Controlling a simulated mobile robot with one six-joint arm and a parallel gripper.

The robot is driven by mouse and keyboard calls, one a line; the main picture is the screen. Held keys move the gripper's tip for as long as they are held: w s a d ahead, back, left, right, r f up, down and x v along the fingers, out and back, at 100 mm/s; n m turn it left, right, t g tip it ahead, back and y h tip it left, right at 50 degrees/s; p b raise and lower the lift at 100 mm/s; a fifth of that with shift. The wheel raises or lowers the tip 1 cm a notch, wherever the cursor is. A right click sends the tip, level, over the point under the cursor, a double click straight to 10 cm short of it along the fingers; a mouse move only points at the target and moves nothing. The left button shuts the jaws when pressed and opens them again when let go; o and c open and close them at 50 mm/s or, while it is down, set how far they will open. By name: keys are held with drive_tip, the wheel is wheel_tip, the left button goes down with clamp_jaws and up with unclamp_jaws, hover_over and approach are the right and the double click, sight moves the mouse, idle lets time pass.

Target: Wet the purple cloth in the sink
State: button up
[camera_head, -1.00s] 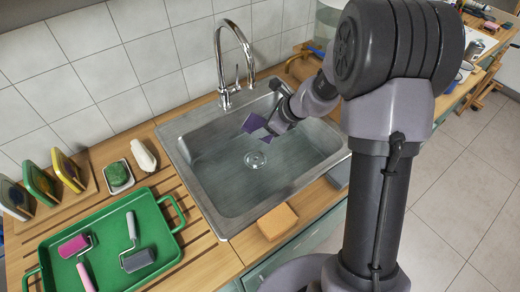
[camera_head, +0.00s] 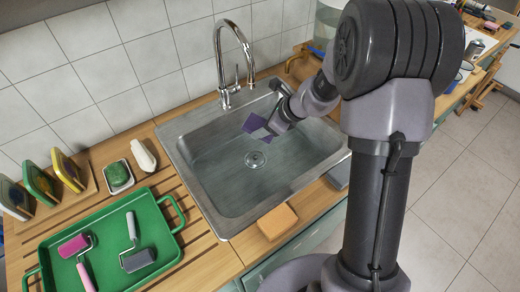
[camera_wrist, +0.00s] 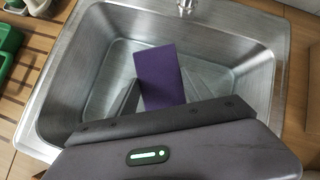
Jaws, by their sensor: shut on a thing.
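The purple cloth (camera_head: 254,123) is at my gripper's end, over the right half of the sink basin. In the wrist view the cloth (camera_wrist: 160,76) shows as a flat purple piece between the two fingers. My gripper (camera_head: 268,128) is shut on it; in the wrist view the gripper (camera_wrist: 158,98) is partly hidden by its own housing. The steel sink (camera_head: 215,205) has what looks like clear water in it. I cannot tell whether the cloth touches the water. The tall curved faucet (camera_head: 226,65) stands at the sink's back edge.
A green tray (camera_head: 105,225) with two rollers lies left of the sink. An orange-tan sponge (camera_head: 277,221) sits at the front edge. A green scrubber dish (camera_head: 118,176) and a rack of pads (camera_head: 70,172) stand at the left back.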

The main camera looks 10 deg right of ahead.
sight(255, 121)
wheel_tip(255, 121, up, 4)
drive_tip(key=p, duration=0.3)
drive_tip(key=shift+r+p, duration=0.2)
drive_tip(key=shift+p, duration=0.2)
drive_tip(key=shift+f, duration=0.15)
